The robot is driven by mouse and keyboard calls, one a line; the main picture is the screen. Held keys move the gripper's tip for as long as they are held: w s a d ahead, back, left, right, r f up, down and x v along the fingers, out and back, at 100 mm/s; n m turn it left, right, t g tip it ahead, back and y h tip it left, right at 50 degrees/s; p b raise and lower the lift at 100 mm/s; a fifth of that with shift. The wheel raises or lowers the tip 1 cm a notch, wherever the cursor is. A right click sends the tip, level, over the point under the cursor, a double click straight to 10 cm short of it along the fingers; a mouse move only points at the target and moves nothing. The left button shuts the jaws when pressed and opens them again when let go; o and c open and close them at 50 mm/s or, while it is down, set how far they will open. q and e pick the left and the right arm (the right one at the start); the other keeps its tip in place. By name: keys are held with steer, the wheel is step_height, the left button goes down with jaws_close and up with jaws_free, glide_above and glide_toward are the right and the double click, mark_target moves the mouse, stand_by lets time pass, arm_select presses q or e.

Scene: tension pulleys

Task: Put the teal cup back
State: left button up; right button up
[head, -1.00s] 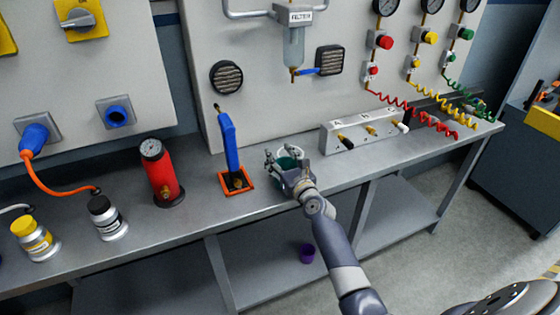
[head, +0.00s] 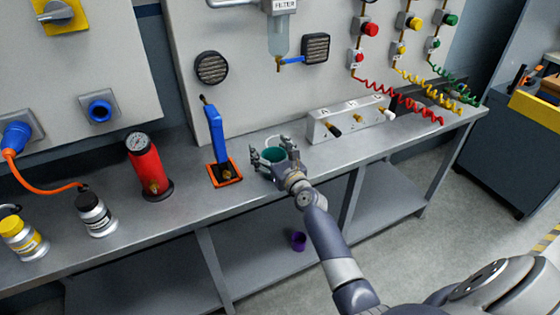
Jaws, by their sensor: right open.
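The teal cup (head: 273,155) stands on the grey workbench (head: 190,207), between the blue-handled tool on its orange-edged base and the grey valve block. My right gripper (head: 269,153) is open, with its fingers on either side of the cup. I cannot tell whether the fingers touch it. The gripper hides the front lower part of the cup. My left gripper is not in view.
The blue-handled tool (head: 217,140) stands just left of the cup, and the valve block (head: 345,122) is to the right. A red cylinder with a gauge (head: 147,168) is farther left. A purple cup (head: 298,240) is on the lower shelf.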

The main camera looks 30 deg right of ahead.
steer(key=s, duration=1)
steer(key=shift+s+a, duration=0.25)
steer(key=shift+s, duration=0.15)
